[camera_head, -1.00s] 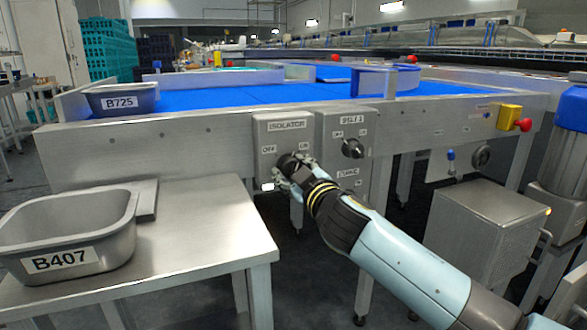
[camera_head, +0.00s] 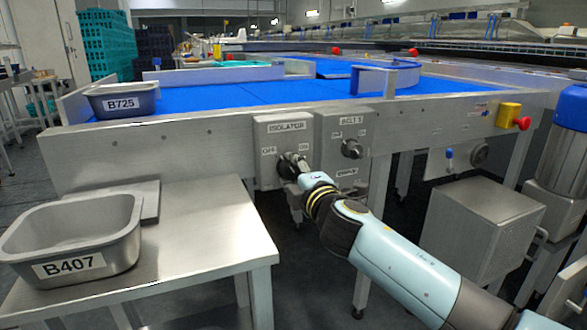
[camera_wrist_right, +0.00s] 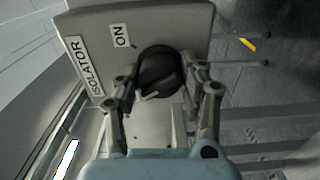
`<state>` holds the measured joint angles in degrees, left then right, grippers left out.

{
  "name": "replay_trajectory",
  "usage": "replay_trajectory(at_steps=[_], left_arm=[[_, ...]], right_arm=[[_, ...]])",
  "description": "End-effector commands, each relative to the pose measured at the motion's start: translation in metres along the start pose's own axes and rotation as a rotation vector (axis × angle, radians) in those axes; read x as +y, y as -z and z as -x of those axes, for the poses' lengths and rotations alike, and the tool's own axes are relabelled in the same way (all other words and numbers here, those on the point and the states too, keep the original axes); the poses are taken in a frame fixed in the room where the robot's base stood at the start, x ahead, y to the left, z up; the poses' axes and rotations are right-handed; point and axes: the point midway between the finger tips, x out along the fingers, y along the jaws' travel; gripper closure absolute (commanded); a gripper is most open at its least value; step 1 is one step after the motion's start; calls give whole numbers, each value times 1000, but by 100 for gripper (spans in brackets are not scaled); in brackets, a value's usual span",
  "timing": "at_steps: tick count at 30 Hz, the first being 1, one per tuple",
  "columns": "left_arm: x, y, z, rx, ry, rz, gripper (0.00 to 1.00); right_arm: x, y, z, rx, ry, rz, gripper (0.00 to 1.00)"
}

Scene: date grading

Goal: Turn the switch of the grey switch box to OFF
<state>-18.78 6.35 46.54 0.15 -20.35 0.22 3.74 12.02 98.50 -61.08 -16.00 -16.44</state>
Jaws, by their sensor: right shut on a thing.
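The grey switch box (camera_head: 270,137), labelled ISOLATOR, hangs on the front of the steel table frame. OFF is at its upper left and ON at its upper right in the head view. My right gripper (camera_head: 292,168) is shut on its black switch knob. In the wrist view my right gripper's fingers (camera_wrist_right: 165,74) lie on both sides of the black knob (camera_wrist_right: 158,66). A white mark on the knob points to the lower left, away from the ON label (camera_wrist_right: 121,36). The OFF label is hidden there. My left gripper is not in view.
A second grey box (camera_head: 335,130) labelled BELT 1, with its own black knob (camera_head: 352,149), sits just right. Bin B407 (camera_head: 112,211) stands on the steel side table (camera_head: 205,215) at left. A yellow box with a red button (camera_head: 522,124) is farther right.

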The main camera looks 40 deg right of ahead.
Motion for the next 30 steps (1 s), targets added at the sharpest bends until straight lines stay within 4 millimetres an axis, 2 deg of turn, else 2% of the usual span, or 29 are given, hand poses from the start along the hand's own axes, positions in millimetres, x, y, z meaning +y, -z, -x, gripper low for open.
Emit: replay_trajectory(at_steps=[12,29,30], left_arm=[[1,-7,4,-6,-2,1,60],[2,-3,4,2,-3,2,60],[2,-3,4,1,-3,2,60]], right_arm=[[-1,0,0,2,2,199,91],[-2,0,1,2,3,232,91],[-2,0,1,2,3,232,58]])
